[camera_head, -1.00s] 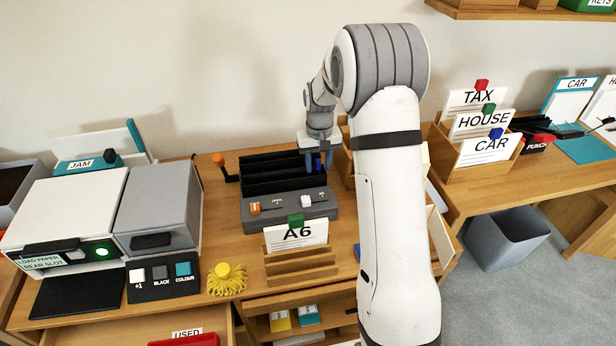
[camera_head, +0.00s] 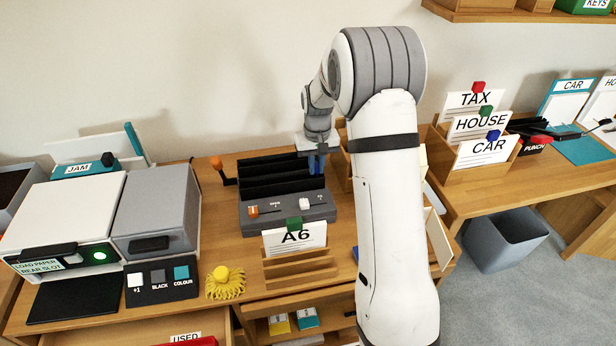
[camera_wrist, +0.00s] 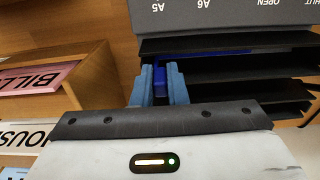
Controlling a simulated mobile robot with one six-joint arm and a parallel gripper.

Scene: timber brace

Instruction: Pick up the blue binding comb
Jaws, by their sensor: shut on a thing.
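The blue binding comb (camera_wrist: 218,52) shows in the wrist view as a dark-blue strip along a slot of the black-slatted binding machine, with its near end between my fingertips. My gripper (camera_wrist: 160,84) has its two light-blue fingers closed on that end. In the head view my gripper (camera_head: 316,162) is low at the right end of the slats, pointing down. The comb there is too small and covered to tell from my fingers. The grey binding machine (camera_head: 285,212) has an orange lever and a white slider on its front.
A wooden holder with an A6 card (camera_head: 295,238) stands in front of the machine. A grey-white printer (camera_head: 60,215) and a yellow tasselled thing (camera_head: 224,285) are to the left. A card rack (camera_head: 482,150) stands right. In the wrist view a wooden box with a pink card (camera_wrist: 40,82) is close by.

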